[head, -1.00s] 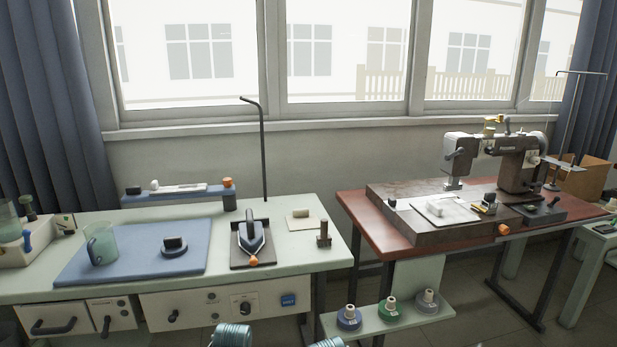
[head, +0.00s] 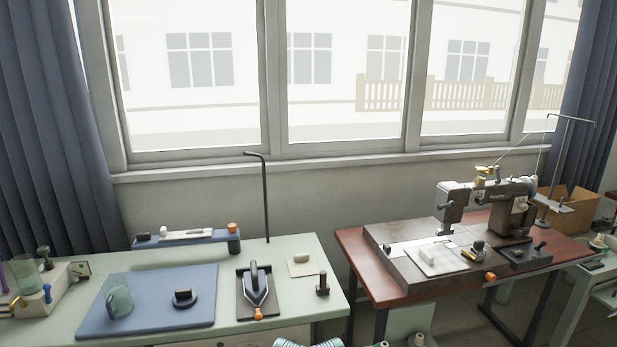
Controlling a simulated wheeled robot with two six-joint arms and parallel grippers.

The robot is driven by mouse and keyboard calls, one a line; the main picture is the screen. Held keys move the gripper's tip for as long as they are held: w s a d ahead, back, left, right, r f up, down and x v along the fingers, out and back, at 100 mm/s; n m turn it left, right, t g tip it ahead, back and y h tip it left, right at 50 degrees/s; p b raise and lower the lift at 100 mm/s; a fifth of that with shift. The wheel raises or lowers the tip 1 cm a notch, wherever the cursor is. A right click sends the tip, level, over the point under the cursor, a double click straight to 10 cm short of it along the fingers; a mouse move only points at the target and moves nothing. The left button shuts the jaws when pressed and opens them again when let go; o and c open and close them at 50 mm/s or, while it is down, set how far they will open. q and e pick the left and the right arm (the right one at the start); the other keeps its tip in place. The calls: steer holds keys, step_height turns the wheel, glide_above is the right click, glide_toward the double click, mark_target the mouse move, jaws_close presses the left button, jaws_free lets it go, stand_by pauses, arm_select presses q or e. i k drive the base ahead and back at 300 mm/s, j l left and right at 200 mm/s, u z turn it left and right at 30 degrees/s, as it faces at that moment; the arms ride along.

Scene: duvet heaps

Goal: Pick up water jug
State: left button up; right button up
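The mat lies on the pale green worktable (head: 280,330) at the left. A dark round piece with a knob (head: 184,298) sits on the mat to the right of the jug, apart from it. Neither of my grippers shows in the head view.
An iron (head: 256,285) stands on a dark pad right of the mat. A blue bar (head: 186,240) lies behind it. A white machine (head: 40,291) stands left. A sewing machine (head: 512,208) stands on the red-brown table (head: 361,263) at the right.

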mark_target(116, 291)
steer(key=u, duration=1.2)
